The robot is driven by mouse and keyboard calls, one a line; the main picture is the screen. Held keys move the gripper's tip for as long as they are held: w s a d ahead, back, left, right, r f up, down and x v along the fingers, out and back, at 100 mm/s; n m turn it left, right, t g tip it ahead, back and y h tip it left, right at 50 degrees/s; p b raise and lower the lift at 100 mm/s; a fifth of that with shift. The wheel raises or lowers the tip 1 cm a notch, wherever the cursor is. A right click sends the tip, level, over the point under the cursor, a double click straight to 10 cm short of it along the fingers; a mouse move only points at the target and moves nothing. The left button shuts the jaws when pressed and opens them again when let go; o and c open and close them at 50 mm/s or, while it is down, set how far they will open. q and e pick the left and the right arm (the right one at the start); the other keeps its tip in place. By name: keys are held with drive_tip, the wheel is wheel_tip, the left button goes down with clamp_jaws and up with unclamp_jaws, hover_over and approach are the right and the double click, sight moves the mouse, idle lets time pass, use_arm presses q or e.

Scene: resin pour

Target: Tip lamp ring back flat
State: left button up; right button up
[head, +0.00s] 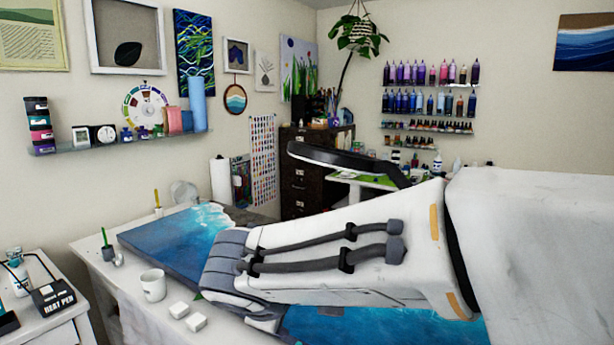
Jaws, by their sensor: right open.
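The lamp ring (333,158) is black and shows above my right arm, near the middle of the head view. It looks tilted, its left end higher than its right. A black lamp arm joins it at the right and drops behind my white arm. My right gripper (236,302) is low in the view, over the blue resin panel (165,243), well to the lower left of the ring and apart from it. It is open; its fingertips are mostly hidden by my own arm. I see nothing held in it. My left gripper is not in view.
My right arm covers much of the worktable (92,262). A white mug (153,285) and small white blocks (196,321) stand left of the gripper. A heat pen unit (54,296) sits on a side table. A dark drawer cabinet (300,175) stands behind the ring.

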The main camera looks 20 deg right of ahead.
drive_tip(key=w+d+r+t+h+b, duration=0.2)
drive_tip(key=w+d+r+t+h, duration=0.15)
drive_tip(key=w+r, duration=0.45)
use_arm(q)
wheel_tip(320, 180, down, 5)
drive_tip(key=b, duration=0.2)
use_arm(e)
drive_tip(key=n+t+h, duration=0.1)
drive_tip(key=t+h, duration=0.2)
drive_tip(key=t, duration=0.2)
approach(307, 150)
drive_tip(key=w, duration=0.1)
drive_tip(key=w+d, duration=0.1)
drive_tip(key=w, duration=0.1)
drive_tip(key=w+f, duration=0.1)
drive_tip(key=shift+w+d, duration=0.2)
drive_tip(key=shift+d, duration=0.2)
drive_tip(key=shift+t, duration=0.25)
drive_tip(key=p+x, duration=0.3)
drive_tip(key=x, duration=0.6)
drive_tip(key=shift+p, duration=0.35)
drive_tip(key=shift+w+d+f, duration=0.1)
drive_tip(key=shift+w+d, duration=0.15)
drive_tip(key=shift+w, duration=0.25)
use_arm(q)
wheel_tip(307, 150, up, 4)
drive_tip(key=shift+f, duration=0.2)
use_arm(e)
clamp_jaws()
